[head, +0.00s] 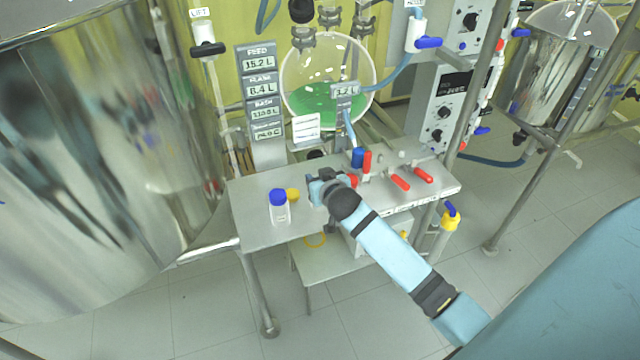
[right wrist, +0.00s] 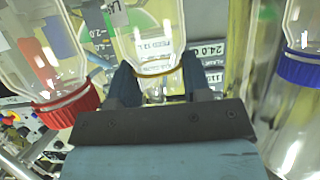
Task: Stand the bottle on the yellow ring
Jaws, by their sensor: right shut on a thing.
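The yellow-capped bottle (head: 292,195) is at the left of the bench top, just left of my right gripper (head: 314,190). In the right wrist view its clear body (right wrist: 148,30) and yellow collar lie between the two fingers of my right gripper (right wrist: 160,82), which is shut on it. Its body is hard to make out in the head view, and I cannot tell whether it touches the bench. The yellow ring (head: 315,241) lies flat on the lower shelf, below the bench and partly under its front edge. My left gripper is not in view.
A blue-capped bottle (head: 279,208) stands close at the left. A red-capped bottle (right wrist: 70,105) is on the other side. Red-handled valves (head: 400,183) sit on the bench (head: 250,190). The lower shelf (head: 330,265) has free room around the ring; a white box (head: 372,240) stands right.

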